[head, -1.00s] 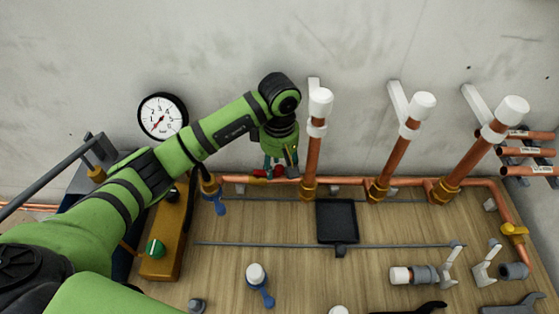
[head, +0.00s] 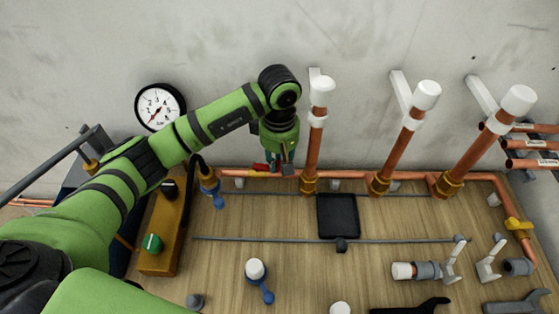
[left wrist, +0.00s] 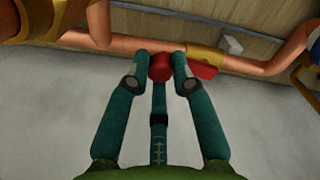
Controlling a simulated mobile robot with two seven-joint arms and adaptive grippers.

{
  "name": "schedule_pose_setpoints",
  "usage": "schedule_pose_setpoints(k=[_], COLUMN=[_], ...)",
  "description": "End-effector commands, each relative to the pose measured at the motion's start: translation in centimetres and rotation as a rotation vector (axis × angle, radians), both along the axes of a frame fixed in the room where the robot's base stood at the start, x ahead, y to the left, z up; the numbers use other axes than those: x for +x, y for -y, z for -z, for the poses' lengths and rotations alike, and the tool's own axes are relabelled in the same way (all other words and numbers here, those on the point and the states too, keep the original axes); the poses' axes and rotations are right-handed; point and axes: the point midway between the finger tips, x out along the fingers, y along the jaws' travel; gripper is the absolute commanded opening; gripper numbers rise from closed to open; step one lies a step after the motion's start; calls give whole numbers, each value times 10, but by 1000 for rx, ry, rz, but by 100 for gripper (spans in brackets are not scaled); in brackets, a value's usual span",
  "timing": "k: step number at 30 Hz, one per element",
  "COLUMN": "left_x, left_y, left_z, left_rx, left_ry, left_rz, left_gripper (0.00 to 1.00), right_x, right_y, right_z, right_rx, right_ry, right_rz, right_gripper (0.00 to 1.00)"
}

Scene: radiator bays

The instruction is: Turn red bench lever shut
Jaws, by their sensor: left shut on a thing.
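The red bench lever (head: 261,167) is on the copper pipe along the back of the bench, left of the first white-topped riser. My left gripper (head: 274,166) hangs over it from above. In the left wrist view my left gripper (left wrist: 160,62) is shut on a red rounded part of the lever (left wrist: 161,68), one finger on each side. Another red part (left wrist: 203,71) shows to the right, below the brass valve body (left wrist: 205,55). The fingers and wrist hide much of the lever in the head view. My right gripper is not in view.
Upright copper risers (head: 314,150) with white caps stand close to the right of the gripper. A blue-handled valve (head: 217,196) and a pressure gauge (head: 160,106) are to the left. A black tray (head: 338,215) lies on the bench in front.

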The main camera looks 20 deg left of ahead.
Motion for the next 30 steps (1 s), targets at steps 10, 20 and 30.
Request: schedule_pose_setpoints(k=[10,20,30], left_x=[-15,-32,-47], left_y=[-1,-6,-15], left_z=[8,8,8], left_rx=[4,3,2], left_ry=[5,4,2], left_rz=[299,614,937], left_gripper=[0,0,0], right_x=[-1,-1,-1], right_y=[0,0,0], right_z=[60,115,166], right_rx=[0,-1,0], right_ry=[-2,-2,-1], right_rz=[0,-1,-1], right_gripper=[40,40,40])
